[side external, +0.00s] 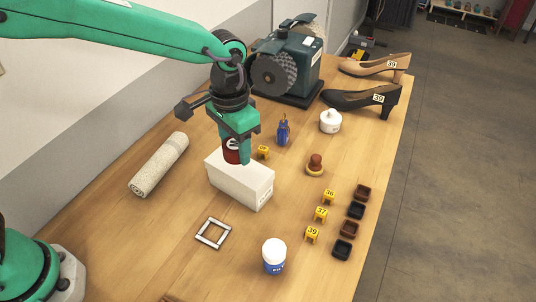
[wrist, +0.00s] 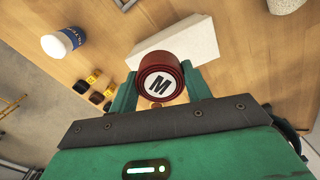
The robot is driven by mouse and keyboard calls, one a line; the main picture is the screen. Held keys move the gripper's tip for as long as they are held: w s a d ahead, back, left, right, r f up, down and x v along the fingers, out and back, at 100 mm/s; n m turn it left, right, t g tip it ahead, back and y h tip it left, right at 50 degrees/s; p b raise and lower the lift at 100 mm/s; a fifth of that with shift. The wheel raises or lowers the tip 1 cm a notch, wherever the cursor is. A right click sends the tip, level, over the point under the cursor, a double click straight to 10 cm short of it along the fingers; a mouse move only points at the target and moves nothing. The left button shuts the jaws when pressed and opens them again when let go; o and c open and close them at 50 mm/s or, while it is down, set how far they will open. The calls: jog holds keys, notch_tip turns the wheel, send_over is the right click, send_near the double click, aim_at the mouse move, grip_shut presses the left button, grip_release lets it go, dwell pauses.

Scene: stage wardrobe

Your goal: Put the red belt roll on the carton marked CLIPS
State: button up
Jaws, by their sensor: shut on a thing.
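My gripper (side external: 238,156) is shut on the red belt roll (side external: 231,150), which is partly hidden by the fingers in the side external view. In the wrist view the roll (wrist: 161,77) shows a white face with a black M, between the green fingers of my gripper (wrist: 160,90). A white carton (side external: 238,180) stands on the table directly below the roll. It carries a label on its side that is too small to read. The carton also shows behind the roll in the wrist view (wrist: 190,45). I cannot tell whether the roll touches the carton's top.
A rolled light cloth (side external: 159,165) lies left of the carton, and a square frame (side external: 213,233) in front. A white-and-blue jar (side external: 274,256), yellow number markers (side external: 320,214) and small dark trays (side external: 349,229) are to the right. A green machine (side external: 288,65) and shoes (side external: 365,98) stand behind.

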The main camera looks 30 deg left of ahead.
aim_at(237, 155)
jog(key=shift+w+a+f, duration=0.35)
jog(key=shift+w, duration=0.15)
jog(key=shift+w+a+f, duration=0.3)
jog(key=shift+w+f, duration=0.05)
jog(key=shift+w, duration=0.15)
jog(key=shift+f, duration=2)
jog(key=shift+f, duration=0.15)
jog(key=o, duration=1)
notch_tip(237, 155, up, 12)
jog(key=shift+f, duration=0.1)
jog(key=shift+r, duration=0.3)
